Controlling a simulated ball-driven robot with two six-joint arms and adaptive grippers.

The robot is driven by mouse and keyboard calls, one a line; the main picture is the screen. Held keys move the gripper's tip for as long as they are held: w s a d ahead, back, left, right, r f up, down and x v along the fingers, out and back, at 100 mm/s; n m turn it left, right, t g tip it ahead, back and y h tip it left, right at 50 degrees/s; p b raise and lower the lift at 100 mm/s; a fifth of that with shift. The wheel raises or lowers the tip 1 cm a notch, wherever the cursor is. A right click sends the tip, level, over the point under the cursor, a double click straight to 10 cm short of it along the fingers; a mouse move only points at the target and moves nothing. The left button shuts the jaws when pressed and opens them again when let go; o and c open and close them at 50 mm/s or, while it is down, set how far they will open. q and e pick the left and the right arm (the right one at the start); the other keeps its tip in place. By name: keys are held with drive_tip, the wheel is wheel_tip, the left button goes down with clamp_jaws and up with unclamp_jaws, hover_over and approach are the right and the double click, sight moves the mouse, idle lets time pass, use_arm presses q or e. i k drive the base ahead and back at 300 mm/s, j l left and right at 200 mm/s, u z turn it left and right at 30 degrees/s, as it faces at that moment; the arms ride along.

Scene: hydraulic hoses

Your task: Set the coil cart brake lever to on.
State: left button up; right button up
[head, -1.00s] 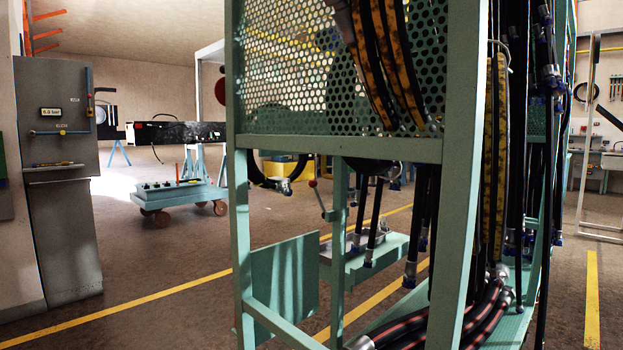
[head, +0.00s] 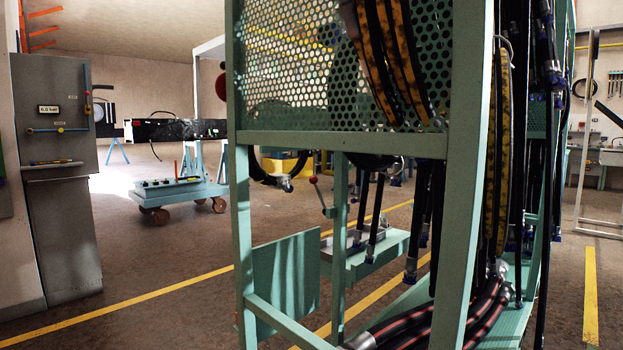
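A lever with a red knob (head: 313,180) shows in the head view behind the front frame of a green hose rack (head: 340,145). Its arm slopes down to the right towards a green post. A low blue trolley (head: 180,193) with brown wheels stands on the floor to the left, with a thin red upright piece (head: 176,170) on top. No label shows which of these is the coil cart brake lever, and I cannot read its on or off position. Neither of my grippers is in view.
The hose rack, hung with black and yellow hoses (head: 405,60), fills the middle and right close by. A grey cabinet (head: 60,220) stands at the left. Open floor with a yellow line (head: 150,297) lies between them. A workbench area is at the far right.

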sight(313, 180)
drive_tip(key=i+j+z, duration=0.15)
drive_tip(key=i+j, duration=0.2)
drive_tip(key=i+j+z, duration=0.1)
drive_tip(key=i+j, duration=0.25)
drive_tip(key=j, duration=0.15)
drive_tip(key=i+j+z, duration=0.15)
drive_tip(key=i+j, duration=0.2)
drive_tip(key=j, duration=0.15)
drive_tip(key=i+j+z, duration=0.25)
drive_tip(key=j, duration=0.35)
drive_tip(key=i+j+z, duration=0.3)
drive_tip(key=j, duration=0.35)
drive_tip(key=i+j+z, duration=0.25)
drive_tip(key=j, duration=0.4)
drive_tip(key=j+z, duration=0.3)
drive_tip(key=j, duration=0.4)
drive_tip(key=i+j+z, duration=0.1)
drive_tip(key=j+z, duration=0.15)
drive_tip(key=j, duration=0.5)
